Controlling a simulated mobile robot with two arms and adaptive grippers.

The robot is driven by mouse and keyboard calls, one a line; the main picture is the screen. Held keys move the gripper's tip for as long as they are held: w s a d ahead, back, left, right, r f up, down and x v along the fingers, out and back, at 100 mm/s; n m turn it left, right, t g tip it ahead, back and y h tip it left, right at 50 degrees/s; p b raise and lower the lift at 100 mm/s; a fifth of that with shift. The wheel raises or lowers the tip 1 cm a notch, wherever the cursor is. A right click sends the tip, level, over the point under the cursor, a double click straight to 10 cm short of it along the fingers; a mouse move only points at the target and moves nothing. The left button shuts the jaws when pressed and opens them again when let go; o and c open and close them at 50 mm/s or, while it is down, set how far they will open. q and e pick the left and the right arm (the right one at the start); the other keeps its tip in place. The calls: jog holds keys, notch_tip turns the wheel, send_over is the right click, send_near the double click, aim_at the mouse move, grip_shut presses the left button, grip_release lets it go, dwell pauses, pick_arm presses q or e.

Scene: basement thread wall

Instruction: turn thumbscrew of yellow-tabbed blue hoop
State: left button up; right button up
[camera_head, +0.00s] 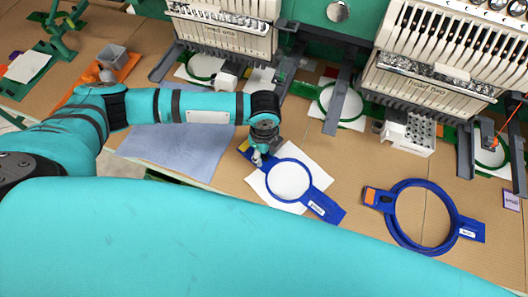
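My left gripper (257,158) reaches down at the hoop's upper-left end, beside the yellow tab. It covers that end, so the thumbscrew cannot be made out. The fingers are too small to tell open from shut, or whether they touch the hoop. My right gripper is not in view.
A larger blue hoop (396,228) with an orange tab lies to the right. A blue-grey cloth (180,150) lies under my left arm. Embroidery machines (435,80) with grey arms and clamped hoops line the back. A grey bin (112,56) stands at the upper left.

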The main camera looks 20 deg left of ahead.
pick_arm(q)
jog(key=shift+r, duration=0.1)
notch_tip(320, 180, up, 12)
dwell(0.5)
dwell(0.5)
